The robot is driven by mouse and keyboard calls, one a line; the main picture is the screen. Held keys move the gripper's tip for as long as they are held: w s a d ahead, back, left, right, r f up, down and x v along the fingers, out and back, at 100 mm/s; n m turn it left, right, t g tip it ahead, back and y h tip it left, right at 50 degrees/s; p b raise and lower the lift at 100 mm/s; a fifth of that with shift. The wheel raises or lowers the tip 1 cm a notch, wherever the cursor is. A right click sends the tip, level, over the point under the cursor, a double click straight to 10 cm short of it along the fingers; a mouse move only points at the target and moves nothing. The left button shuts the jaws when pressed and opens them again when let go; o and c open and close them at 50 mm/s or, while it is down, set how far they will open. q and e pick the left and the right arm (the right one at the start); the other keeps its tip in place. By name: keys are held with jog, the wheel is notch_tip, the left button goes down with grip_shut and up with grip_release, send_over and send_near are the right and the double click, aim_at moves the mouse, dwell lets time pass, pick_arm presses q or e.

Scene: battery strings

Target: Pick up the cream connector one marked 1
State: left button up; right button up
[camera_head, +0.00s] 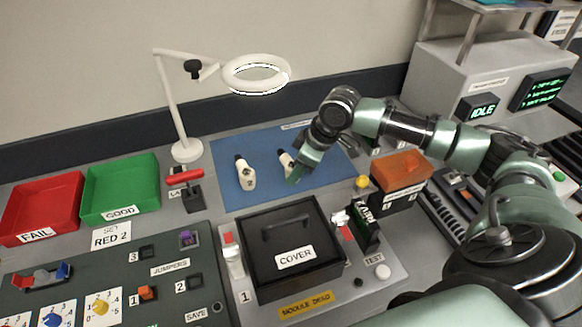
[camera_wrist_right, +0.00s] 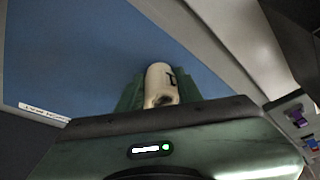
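A cream connector (camera_wrist_right: 161,80) with a dark mark shows in the right wrist view between the two green fingers of my right gripper (camera_wrist_right: 160,97). The fingers lie against both its sides with no gap visible. The mark is too cut off to read. In the head view this connector (camera_head: 285,158) is at the blue mat, partly hidden by my right gripper (camera_head: 298,170). I cannot tell whether it touches the mat. My left gripper is not in view.
A magnifier lamp (camera_head: 256,75) stands behind the blue mat (camera_head: 228,198). Red (camera_head: 22,222) and green (camera_head: 100,209) trays are at left. A black COVER box (camera_head: 264,248) stands in front, an orange-topped block (camera_head: 402,166) at right. The mat's left part is mostly clear.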

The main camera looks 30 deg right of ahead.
grip_shut()
